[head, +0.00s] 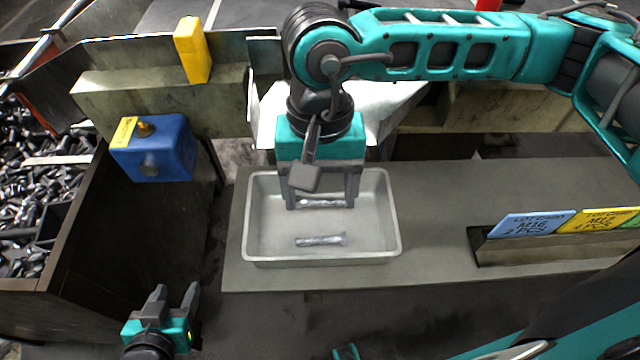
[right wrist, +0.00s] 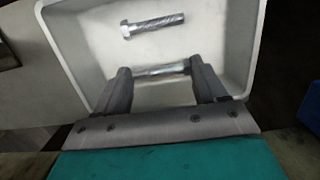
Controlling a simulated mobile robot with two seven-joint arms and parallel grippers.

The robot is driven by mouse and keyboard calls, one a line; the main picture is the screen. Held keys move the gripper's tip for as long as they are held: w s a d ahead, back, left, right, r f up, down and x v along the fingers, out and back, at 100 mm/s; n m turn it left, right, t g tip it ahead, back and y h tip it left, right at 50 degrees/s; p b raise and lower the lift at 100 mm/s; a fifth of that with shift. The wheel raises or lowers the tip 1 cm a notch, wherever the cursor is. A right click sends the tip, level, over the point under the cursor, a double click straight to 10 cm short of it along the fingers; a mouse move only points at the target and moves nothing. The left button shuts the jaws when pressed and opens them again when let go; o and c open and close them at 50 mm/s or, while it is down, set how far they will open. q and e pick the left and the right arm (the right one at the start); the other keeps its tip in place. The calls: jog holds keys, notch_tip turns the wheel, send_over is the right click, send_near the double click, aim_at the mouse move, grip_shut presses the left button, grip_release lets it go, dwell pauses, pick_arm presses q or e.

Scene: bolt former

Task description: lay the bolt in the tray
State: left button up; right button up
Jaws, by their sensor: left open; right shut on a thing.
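The grey tray (head: 385,215) lies on a flat grey bench. One silver bolt (head: 320,240) lies on the tray floor near its front wall; it also shows in the right wrist view (right wrist: 152,25). My right gripper (head: 322,204) reaches down inside the tray outline, toward the back. It is shut on a second bolt (right wrist: 162,70), held lengthwise between the two fingers and roughly level. I cannot tell whether this bolt touches the tray floor. My left gripper (head: 174,297) is open and empty, low at the left, away from the tray.
A bin of loose bolts (head: 40,190) stands at the far left. A blue box (head: 155,150) and a yellow block (head: 193,50) are behind. Blue (head: 530,224) and yellow (head: 596,220) lot cards stand at the right. The bench between tray and cards is clear.

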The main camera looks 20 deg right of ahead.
jog(key=shift+f+b, duration=0.4)
jog(key=shift+b, duration=0.05)
jog(key=shift+f+b, duration=0.25)
jog(key=shift+b, duration=0.15)
jog(key=o, duration=1.2)
jog(key=shift+c, duration=0.2)
jog(key=shift+r, duration=0.1)
